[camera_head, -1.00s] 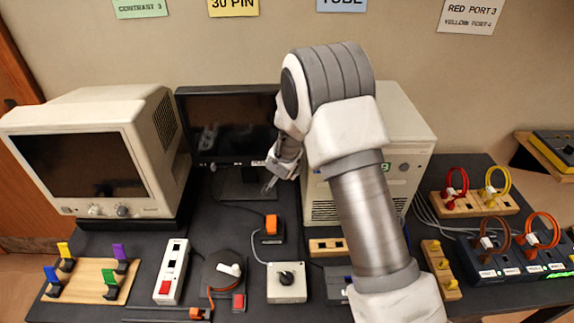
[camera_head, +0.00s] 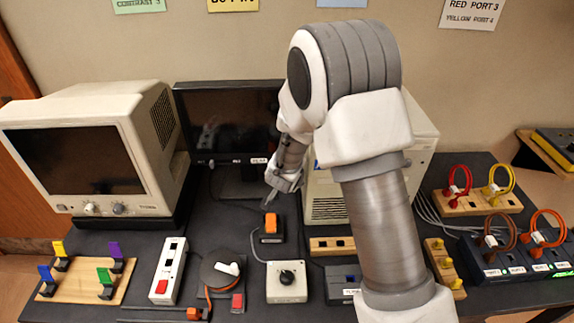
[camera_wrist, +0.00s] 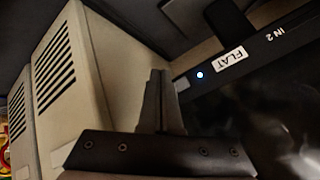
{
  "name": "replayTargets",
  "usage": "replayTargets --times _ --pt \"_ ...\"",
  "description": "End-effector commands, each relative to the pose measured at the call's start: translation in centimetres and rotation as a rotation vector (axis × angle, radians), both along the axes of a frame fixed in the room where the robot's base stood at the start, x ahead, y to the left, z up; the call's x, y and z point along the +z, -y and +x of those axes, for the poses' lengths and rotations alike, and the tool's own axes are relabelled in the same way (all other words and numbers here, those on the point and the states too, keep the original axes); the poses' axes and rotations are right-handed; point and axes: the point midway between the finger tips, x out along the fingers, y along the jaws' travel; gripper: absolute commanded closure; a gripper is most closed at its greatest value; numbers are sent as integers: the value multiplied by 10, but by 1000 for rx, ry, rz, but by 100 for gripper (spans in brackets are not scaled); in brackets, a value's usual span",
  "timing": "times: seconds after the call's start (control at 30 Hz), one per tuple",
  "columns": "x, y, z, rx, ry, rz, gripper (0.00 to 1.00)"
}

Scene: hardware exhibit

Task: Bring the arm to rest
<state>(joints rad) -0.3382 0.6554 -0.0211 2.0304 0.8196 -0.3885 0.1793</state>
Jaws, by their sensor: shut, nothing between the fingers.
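My gripper (camera_head: 271,194) hangs at the end of my bent arm, in front of the flat black monitor (camera_head: 228,110) and left of the beige computer case (camera_head: 325,205). In the wrist view its two fingers (camera_wrist: 160,100) are pressed together with nothing between them. The wrist view also shows the monitor's lower bezel (camera_wrist: 255,50) with a FLAT label and a lit blue dot, and the vented case (camera_wrist: 75,80) to the left. My arm hides much of the case in the head view.
Below the gripper stands a small block with an orange top (camera_head: 270,228). A beige CRT monitor (camera_head: 85,160) is at left. A knob box (camera_head: 287,281), a power strip (camera_head: 168,271) and a peg board (camera_head: 85,282) line the front. Cable ports (camera_head: 480,203) are at right.

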Motion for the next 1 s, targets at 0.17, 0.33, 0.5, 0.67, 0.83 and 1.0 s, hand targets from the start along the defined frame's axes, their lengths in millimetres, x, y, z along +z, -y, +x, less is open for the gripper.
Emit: replayTargets --times 0.17,0.33,0.5,0.67,0.83,1.0 --pt "-1 -1 -14 1 0 1 100" --pt "0 -1 -16 0 1 1 100" --pt "0 0 -16 0 0 2 100" --pt "2 0 -15 2 0 2 100" --pt "27 -2 -18 46 -1 20 100" --pt "81 -1 -34 156 -13 42 100"
